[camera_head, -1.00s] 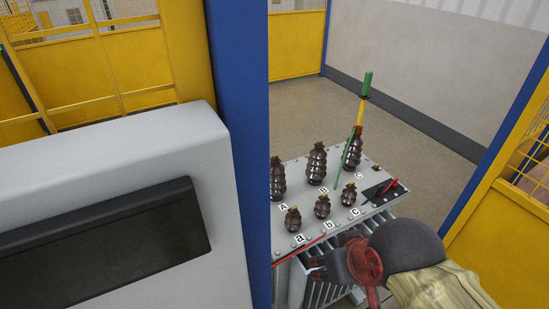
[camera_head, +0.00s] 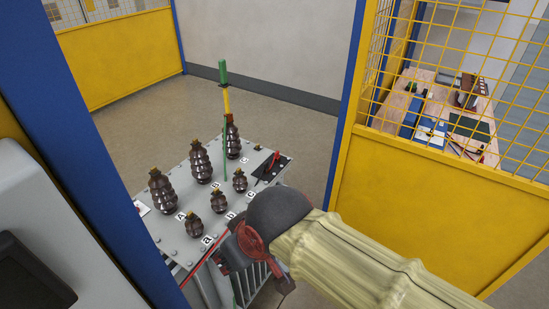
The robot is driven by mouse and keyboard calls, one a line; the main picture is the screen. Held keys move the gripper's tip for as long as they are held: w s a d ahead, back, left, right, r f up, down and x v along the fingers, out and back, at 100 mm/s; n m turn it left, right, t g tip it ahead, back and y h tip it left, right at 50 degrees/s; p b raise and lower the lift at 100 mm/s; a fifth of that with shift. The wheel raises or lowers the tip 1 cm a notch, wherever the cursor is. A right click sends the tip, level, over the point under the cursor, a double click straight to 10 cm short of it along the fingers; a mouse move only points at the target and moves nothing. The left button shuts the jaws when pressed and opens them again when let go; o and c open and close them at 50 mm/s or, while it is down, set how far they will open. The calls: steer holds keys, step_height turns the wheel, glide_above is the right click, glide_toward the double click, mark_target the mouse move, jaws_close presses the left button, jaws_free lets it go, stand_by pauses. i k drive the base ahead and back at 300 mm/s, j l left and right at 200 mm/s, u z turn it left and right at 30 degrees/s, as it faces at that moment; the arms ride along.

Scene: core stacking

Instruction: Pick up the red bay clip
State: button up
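I cannot tell for certain which thing is the red bay clip. A small red piece (camera_head: 273,162) stands tilted on a black plate at the right end of the grey transformer's top (camera_head: 170,222). Another small red item (camera_head: 481,157) lies at the edge of the workbench behind the mesh. My gripper (camera_head: 230,255) is at the transformer's near side, low in the view. My arm's dark joint and yellowish sleeve partly cover it. Its fingertips are not clear, and I cannot see whether it holds anything.
Several brown ribbed insulators (camera_head: 200,160) stand on the transformer. A blue post (camera_head: 75,140) and a grey cabinet (camera_head: 30,200) are at left. A yellow mesh panel (camera_head: 420,210) separates the workbench (camera_head: 400,105) at right. Floor behind is clear.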

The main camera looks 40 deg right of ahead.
mark_target(277, 156)
steer(key=i+l+u, duration=0.15)
steer(key=l, duration=0.2)
steer(key=i+l+u, duration=0.15)
steer(key=l, duration=0.25)
steer(key=i+l+u, duration=0.1)
steer(key=l, duration=0.3)
steer(key=i+l+u, duration=0.15)
steer(key=l, duration=0.25)
steer(key=i+l+u, duration=0.15)
steer(key=l, duration=0.3)
steer(key=k, duration=0.05)
